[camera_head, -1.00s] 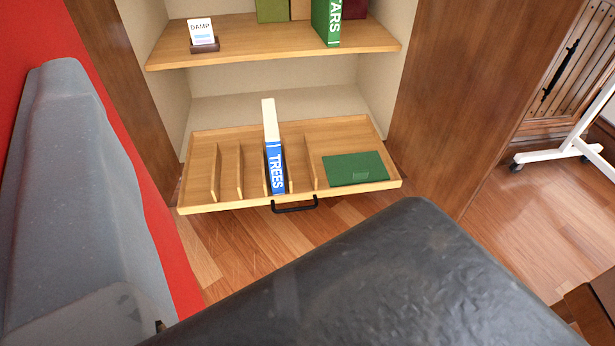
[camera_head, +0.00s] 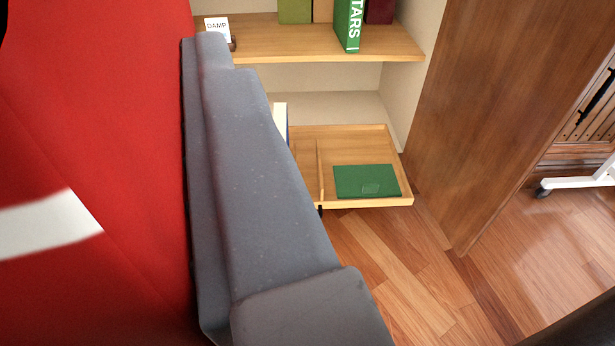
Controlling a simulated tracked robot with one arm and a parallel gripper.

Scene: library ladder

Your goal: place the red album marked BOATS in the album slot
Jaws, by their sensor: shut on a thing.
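A large red album (camera_head: 90,110) fills the left of the view, very close, with part of a white mark on it; no word is readable. My gripper (camera_head: 240,140) is shut on this album. One grey finger lies against its right side; the other finger is not visible. Beyond is a pulled-out wooden drawer (camera_head: 352,139) with upright dividers. The finger and album hide its left part, including most of the slots. Only a sliver of the white-and-blue album (camera_head: 281,118) standing in it shows.
A green flat item (camera_head: 366,181) lies in the drawer's right part. The shelf above (camera_head: 300,42) holds a DAMP card (camera_head: 216,28), a green STARS album (camera_head: 348,24) and other books. A brown cabinet side (camera_head: 480,110) stands right. Wooden floor (camera_head: 390,270) is clear in front.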

